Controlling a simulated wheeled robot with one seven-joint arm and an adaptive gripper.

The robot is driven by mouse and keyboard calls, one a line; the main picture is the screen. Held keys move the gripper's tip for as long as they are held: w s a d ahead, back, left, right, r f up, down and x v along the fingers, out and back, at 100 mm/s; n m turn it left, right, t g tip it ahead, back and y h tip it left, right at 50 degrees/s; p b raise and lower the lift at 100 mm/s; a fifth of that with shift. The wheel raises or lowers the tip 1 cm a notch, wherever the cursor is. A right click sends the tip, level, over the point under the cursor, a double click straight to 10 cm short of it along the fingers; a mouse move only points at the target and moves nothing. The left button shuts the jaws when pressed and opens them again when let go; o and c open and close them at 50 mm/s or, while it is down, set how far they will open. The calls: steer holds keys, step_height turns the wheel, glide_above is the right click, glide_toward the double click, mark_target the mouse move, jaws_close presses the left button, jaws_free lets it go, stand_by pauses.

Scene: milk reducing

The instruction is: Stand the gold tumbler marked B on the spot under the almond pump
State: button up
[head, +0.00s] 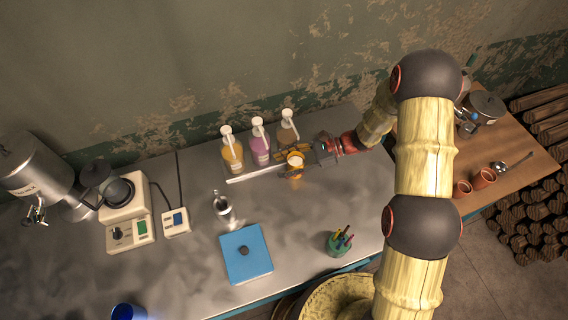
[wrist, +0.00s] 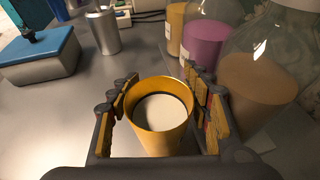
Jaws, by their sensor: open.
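A gold tumbler (head: 295,158) with pale liquid stands upright in front of the tan pump bottle (head: 288,132). In the wrist view the tumbler (wrist: 160,117) sits between the two fingers of my gripper (wrist: 160,105). The fingers are open on both sides of it, and I cannot tell whether either touches it. No letter B shows on its visible side. Yellow (head: 232,153) and purple (head: 261,150) pump bottles stand left of the tan one. Their labels are unreadable, so I cannot tell which is almond. The spot under the pump is not visible.
A pale strip (head: 243,178) runs in front of the bottles. A metal cup (head: 222,206), a blue box (head: 246,255) and a green pen holder (head: 338,244) stand on the grey counter. White appliances (head: 127,218) are at left. Open counter lies between the strip and pen holder.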

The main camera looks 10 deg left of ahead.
steer(key=p+v, duration=0.2)
steer(key=v, duration=1)
steer(key=s+d+r+n+t+h, duration=0.1)
steer(key=s+d+r+n+h, duration=0.15)
steer(key=s+r+n, duration=0.4)
steer(key=s+d+r+n+h, duration=0.1)
steer(key=s+r+h, duration=0.25)
steer(key=r, duration=0.55)
steer(key=s+d+r+n+t+h, duration=0.7)
steer(key=s+d+r, duration=0.3)
steer(key=s+r, duration=0.2)
steer(key=shift+s+n+t+h, duration=0.35)
steer(key=shift+s+t, duration=0.15)
steer(key=shift+s, duration=0.3)
steer(key=shift+b, duration=0.35)
step_height(320, 180, down, 2)
steer(key=shift+f+b, duration=0.1)
steer(key=shift+b, duration=1)
